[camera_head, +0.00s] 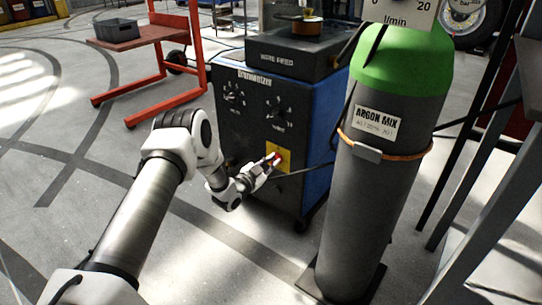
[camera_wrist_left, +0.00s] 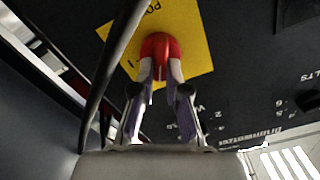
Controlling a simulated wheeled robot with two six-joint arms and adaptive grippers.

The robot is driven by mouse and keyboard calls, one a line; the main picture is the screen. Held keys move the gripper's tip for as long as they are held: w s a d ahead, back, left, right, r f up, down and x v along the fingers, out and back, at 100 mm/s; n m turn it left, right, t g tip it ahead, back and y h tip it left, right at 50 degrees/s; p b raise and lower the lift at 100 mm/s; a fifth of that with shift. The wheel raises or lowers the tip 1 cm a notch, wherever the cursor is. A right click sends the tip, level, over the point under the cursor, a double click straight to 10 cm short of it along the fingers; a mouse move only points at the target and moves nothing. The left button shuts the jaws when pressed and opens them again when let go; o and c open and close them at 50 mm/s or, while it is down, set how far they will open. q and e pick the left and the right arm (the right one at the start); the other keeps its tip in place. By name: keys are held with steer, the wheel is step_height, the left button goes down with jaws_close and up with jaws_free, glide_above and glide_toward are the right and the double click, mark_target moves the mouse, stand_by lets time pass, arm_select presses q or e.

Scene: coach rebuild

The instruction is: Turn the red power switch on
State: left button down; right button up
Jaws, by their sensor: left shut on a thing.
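The red power switch (camera_wrist_left: 160,45) sits on a yellow plate (camera_wrist_left: 192,36) on the dark front panel of the welder. In the left wrist view, my left gripper (camera_wrist_left: 160,72) is shut on the red switch, one finger at each side. In the head view, the red switch (camera_head: 275,157) shows small on the yellow plate (camera_head: 284,153), low on the welder's front (camera_head: 258,122). My left gripper (camera_head: 266,165) reaches it from the left and partly covers it. The lettering on the plate is only partly readable, so I cannot tell the switch's setting. My right gripper is not in view.
A grey and green gas cylinder (camera_head: 372,180) labelled argon mix stands right of the welder. A dark cable (camera_head: 306,170) runs from near the switch toward it. A red-framed cart (camera_head: 150,70) with a grey bin (camera_head: 116,29) stands at the left.

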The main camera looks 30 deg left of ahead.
arm_select(q)
steer(key=shift+d+f+m+p, duration=0.15)
steer(key=shift+m+p, duration=1.25)
steer(key=shift+m, duration=0.75)
steer(key=shift+d+f+m+p, duration=0.1)
steer(key=shift+f+m+p, duration=0.1)
steer(key=shift+m+p, duration=1.55)
steer(key=shift+d+f+m+p, duration=0.15)
steer(key=shift+m+p, duration=0.85)
steer(key=shift+m, duration=1.5)
steer(key=shift+a, duration=0.1)
steer(key=c, duration=1.2)
jaws_free()
